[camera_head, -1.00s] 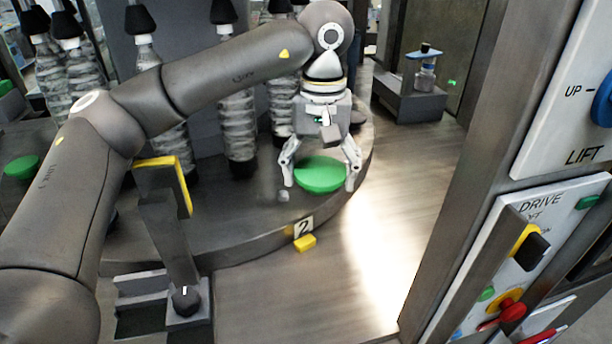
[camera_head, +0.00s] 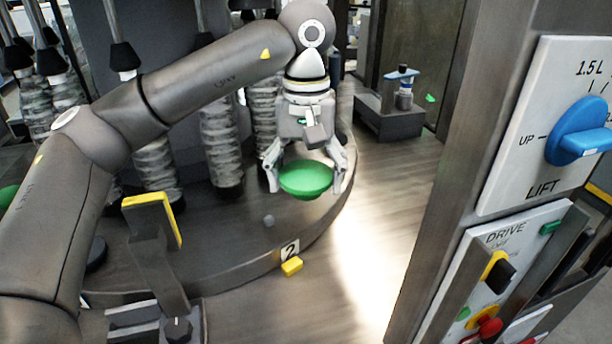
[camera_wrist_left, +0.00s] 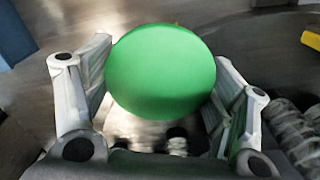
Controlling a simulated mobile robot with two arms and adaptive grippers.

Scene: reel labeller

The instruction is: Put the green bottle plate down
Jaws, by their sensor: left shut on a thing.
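The green bottle plate (camera_head: 306,178) is a round, shallow green dish. My left gripper (camera_head: 306,182) is shut on it, with a finger on either side of the rim. The plate looks level and appears raised above the dark round turntable (camera_head: 235,235), near its right edge. In the left wrist view the green plate (camera_wrist_left: 160,72) fills the space between the two fingers (camera_wrist_left: 160,110) and hides what lies beneath it. My right gripper is not in view.
A number 2 label (camera_head: 290,250) and a yellow block (camera_head: 291,266) mark the turntable's front edge. Several wrapped bottles (camera_head: 220,150) stand behind. A dark block with a blue-handled device (camera_head: 402,78) stands back right. A control panel (camera_head: 520,260) fills the right side. The metal surface (camera_head: 385,210) between is clear.

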